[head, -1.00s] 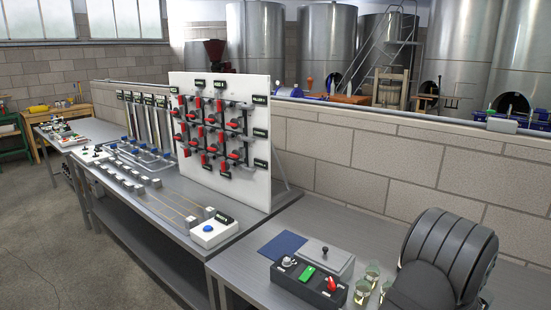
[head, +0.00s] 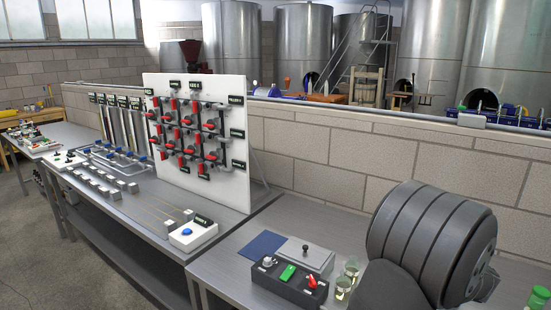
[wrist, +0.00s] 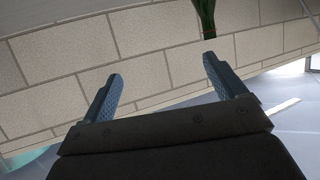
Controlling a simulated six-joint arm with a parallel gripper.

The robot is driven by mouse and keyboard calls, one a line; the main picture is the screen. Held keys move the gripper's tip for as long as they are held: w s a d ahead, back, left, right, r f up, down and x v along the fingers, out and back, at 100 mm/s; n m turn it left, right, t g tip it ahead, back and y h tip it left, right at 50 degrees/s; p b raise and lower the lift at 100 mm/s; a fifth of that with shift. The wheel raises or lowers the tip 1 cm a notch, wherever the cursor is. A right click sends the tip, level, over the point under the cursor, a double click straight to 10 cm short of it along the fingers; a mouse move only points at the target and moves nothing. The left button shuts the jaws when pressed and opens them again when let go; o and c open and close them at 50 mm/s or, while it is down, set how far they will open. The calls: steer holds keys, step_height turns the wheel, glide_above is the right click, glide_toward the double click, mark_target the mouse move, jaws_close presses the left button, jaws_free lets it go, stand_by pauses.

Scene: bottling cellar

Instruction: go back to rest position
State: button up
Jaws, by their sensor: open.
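My gripper (wrist: 157,88) shows in the wrist view with its two blue-grey fingers spread apart and nothing between them. Behind the fingers is the block wall (wrist: 150,50). The fingers touch nothing that I can see. In the head view my dark arm fills the lower right, and the gripper itself is hidden or out of frame there.
The near grey bench holds a black control box (head: 283,284) with a green button, small glasses (head: 347,277) beside my arm, a grey lidded box (head: 306,255) and a blue mat (head: 262,244). A white valve panel (head: 197,140) stands further left. A green object (head: 538,297) is at the right edge.

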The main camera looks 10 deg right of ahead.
steer(key=w+a+r+m+g+h, duration=0.2)
steer(key=w+a+r, duration=0.9)
steer(key=w+a, duration=0.2)
steer(key=w+a+f, duration=0.2)
steer(key=a+f, duration=0.1)
steer(key=a, duration=0.4)
steer(key=w+a+f, duration=0.3)
steer(key=a+f, duration=0.1)
steer(key=a, duration=0.4)
steer(key=w+a+f+t, duration=0.1)
steer(key=w+a+f, duration=0.1)
steer(key=a, duration=0.5)
steer(key=shift+w+a+f, duration=0.2)
steer(key=shift+a+f, duration=0.05)
steer(key=shift+f, duration=0.65)
steer(key=s+d+r, duration=0.2)
steer(key=d+r, duration=0.3)
steer(key=d, duration=0.4)
steer(key=s+d+r, duration=0.3)
steer(key=d+r, duration=0.2)
steer(key=d, duration=0.4)
steer(key=shift+d+g, duration=0.2)
steer(key=shift+g, duration=0.1)
